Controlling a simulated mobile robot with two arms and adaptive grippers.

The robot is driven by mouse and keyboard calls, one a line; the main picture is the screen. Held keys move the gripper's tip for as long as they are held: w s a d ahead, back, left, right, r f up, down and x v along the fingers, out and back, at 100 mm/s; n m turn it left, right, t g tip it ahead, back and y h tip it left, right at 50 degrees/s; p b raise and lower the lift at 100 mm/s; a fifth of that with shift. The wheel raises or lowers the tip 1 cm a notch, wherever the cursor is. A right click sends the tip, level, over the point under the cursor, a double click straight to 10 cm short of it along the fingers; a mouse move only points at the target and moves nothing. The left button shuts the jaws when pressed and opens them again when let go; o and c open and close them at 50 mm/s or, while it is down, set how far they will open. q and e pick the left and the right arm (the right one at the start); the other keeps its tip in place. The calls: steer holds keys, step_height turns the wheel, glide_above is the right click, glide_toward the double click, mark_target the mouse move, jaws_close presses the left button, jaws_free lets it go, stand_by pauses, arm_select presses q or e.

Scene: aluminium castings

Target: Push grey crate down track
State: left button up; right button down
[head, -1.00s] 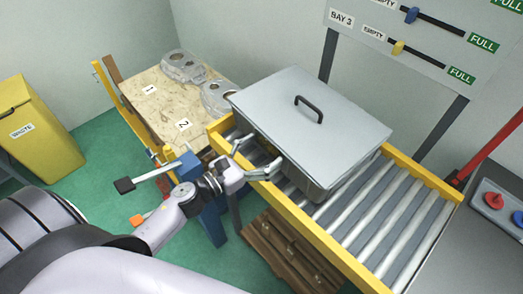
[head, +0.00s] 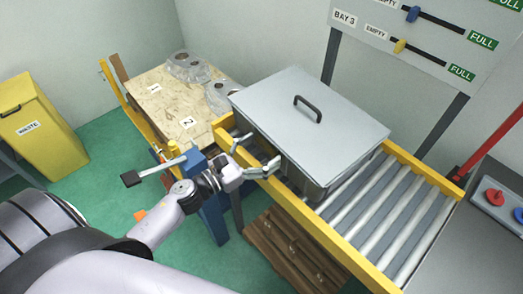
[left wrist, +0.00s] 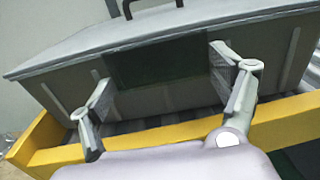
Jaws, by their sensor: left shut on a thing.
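The grey crate (head: 345,160) sits on the roller track (head: 375,222) between yellow rails, with a flat grey lid and a dark handle on top. My left gripper (head: 257,150) reaches over the near yellow rail to the crate's near left side. In the left wrist view its fingers (left wrist: 162,78) stand wide apart at the crate's wall (left wrist: 160,95), on either side of a dark rectangular patch. It is shut on the crate; the exact contact is hard to see. My right gripper is not in view.
Rollers right of the crate are bare. A table (head: 160,98) with castings (head: 190,67) stands at the track's left end. A yellow waste bin (head: 40,130) is far left. A panel with sliders (head: 430,35) stands behind. A wooden pallet (head: 285,250) lies below.

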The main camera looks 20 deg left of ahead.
arm_select(q)
steer(key=o, duration=1.7)
steer(key=shift+w, duration=0.2)
steer(key=shift+s, duration=0.1)
steer(key=v, duration=1.2)
